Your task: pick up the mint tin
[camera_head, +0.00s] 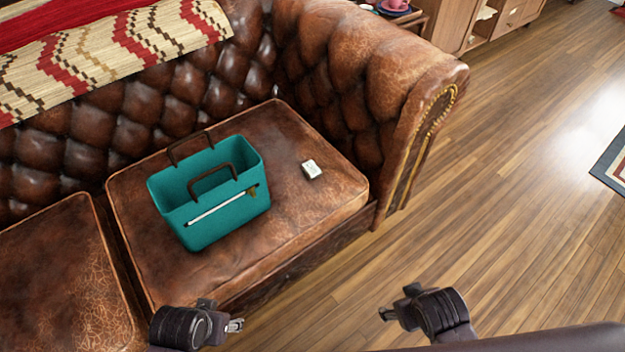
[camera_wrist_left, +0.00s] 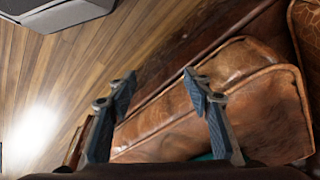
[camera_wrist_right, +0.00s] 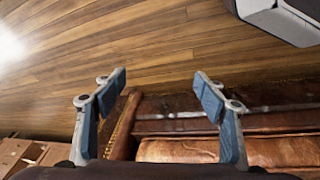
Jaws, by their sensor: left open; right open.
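A small white box-like tin (camera_head: 311,169), which looks like the mint tin, lies on the brown leather seat cushion (camera_head: 320,205), to the right of a teal bag. My left gripper (camera_head: 236,325) is in front of the sofa at the bottom of the head view, apart from the tin. It is open and empty in the left wrist view (camera_wrist_left: 160,88). My right gripper (camera_head: 386,314) is over the wooden floor, right of the sofa front, also apart from the tin. It is open and empty in the right wrist view (camera_wrist_right: 160,85). The tin does not show in either wrist view.
The teal bag (camera_head: 228,215) with brown handles stands on the same cushion. The tufted sofa arm (camera_head: 400,75) rises right of the tin, and the backrest (camera_head: 150,110) carries a patterned blanket (camera_head: 110,55).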

